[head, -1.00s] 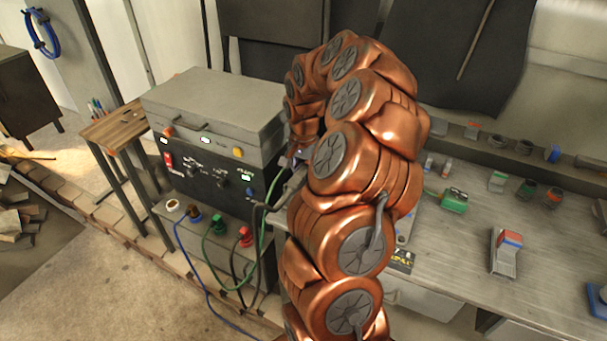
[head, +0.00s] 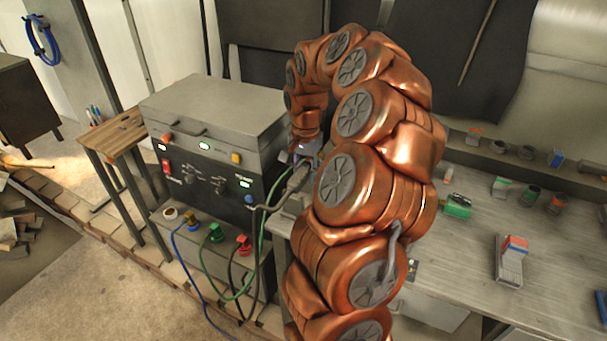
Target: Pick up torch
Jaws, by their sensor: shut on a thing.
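The torch (head: 296,179) is a dark grey handle with a thin curved neck that reaches left toward the front of the welding machine (head: 205,183). It shows in the middle of the head view, beside the machine's right side. My gripper (head: 301,160) hangs at the end of my copper arm and is shut on the torch from above. The fingers are small here, and my arm partly covers the view to their right. I cannot tell whether the torch touches anything below. A green cable (head: 261,222) hangs close by the torch.
Blue, green and black cables run from plugs on the machine's lower front. A workbench (head: 455,270) on the right holds a green tool (head: 457,206), a grey block with a red and blue top (head: 510,262) and several small parts. A small wooden table (head: 117,130) stands left.

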